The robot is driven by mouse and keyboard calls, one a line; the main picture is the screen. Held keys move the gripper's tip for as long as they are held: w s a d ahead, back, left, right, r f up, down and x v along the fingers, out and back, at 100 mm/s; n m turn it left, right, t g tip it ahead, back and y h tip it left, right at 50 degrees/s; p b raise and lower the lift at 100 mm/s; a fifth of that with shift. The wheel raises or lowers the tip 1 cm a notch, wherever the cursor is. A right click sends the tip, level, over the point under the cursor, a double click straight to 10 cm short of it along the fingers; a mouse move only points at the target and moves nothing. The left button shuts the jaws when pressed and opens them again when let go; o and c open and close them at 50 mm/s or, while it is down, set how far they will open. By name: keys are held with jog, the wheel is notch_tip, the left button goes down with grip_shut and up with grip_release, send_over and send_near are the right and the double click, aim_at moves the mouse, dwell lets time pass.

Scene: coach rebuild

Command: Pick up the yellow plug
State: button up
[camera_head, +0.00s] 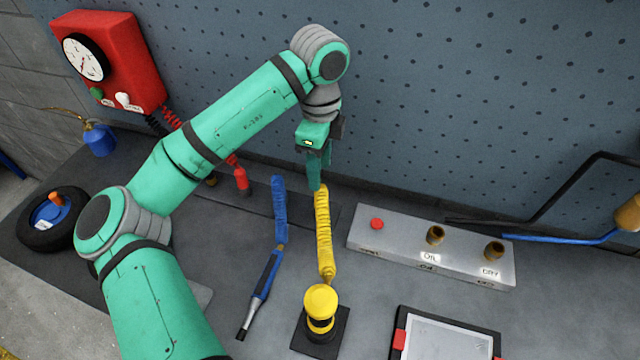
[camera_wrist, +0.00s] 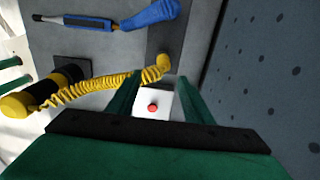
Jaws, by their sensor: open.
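The yellow plug (camera_head: 320,302), banded in black, stands upright in a square black base on the bench. It also shows at the left of the wrist view (camera_wrist: 62,82). A yellow coiled cord (camera_head: 324,230) runs from it back to a dark strip by the wall. My gripper (camera_head: 314,178) points down above the far end of that cord, well behind the plug. In the wrist view its two green fingers (camera_wrist: 157,86) are apart, with nothing held between them. The cord passes close to the left finger in that view; I cannot tell whether they touch.
A blue tool (camera_head: 262,285) on a blue coiled cord lies left of the plug. A grey panel (camera_head: 400,248) with a red button and two brass sockets stands right of it. A framed tablet (camera_head: 440,335) lies front right. The pegboard wall (camera_head: 480,110) is behind my gripper.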

aim_at(320, 192)
jog(key=shift+w+f, duration=0.4)
jog(key=shift+f, duration=4.95)
grip_shut()
